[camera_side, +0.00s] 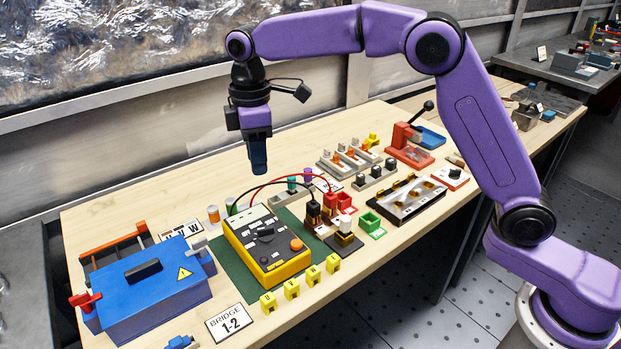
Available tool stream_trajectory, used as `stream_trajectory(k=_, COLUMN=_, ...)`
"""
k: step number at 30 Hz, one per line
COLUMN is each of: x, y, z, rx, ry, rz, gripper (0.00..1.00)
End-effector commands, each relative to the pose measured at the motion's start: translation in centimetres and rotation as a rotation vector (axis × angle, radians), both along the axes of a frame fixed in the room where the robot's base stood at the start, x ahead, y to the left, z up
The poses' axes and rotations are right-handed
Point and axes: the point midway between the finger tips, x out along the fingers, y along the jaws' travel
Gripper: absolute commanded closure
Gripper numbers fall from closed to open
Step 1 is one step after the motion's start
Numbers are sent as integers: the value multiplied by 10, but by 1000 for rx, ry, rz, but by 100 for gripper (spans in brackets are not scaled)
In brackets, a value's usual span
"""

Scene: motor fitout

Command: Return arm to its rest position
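My gripper (259,168) hangs pointing down at the end of my purple arm, above the back middle of the wooden bench (110,203). It is clear of the bench top and touches nothing that I can see. Its fingers appear as one dark blue block from this side, so I cannot tell whether they are apart or closed. Nothing clearly separate shows between them.
Below stands a yellow meter (262,247) on a green mat, with red and black leads. A blue box (150,281) with a warning sign is at left. A red press (408,146) and several small parts fill the right side.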

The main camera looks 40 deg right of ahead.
Motion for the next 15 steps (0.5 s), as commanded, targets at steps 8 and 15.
stream_trajectory(k=8, x=-25, y=-6, z=4, rx=2, ry=-2, rz=-8, gripper=63)
stream_trajectory(k=15, x=-93, y=-28, z=7, rx=6, ry=-6, rz=-32, gripper=63)
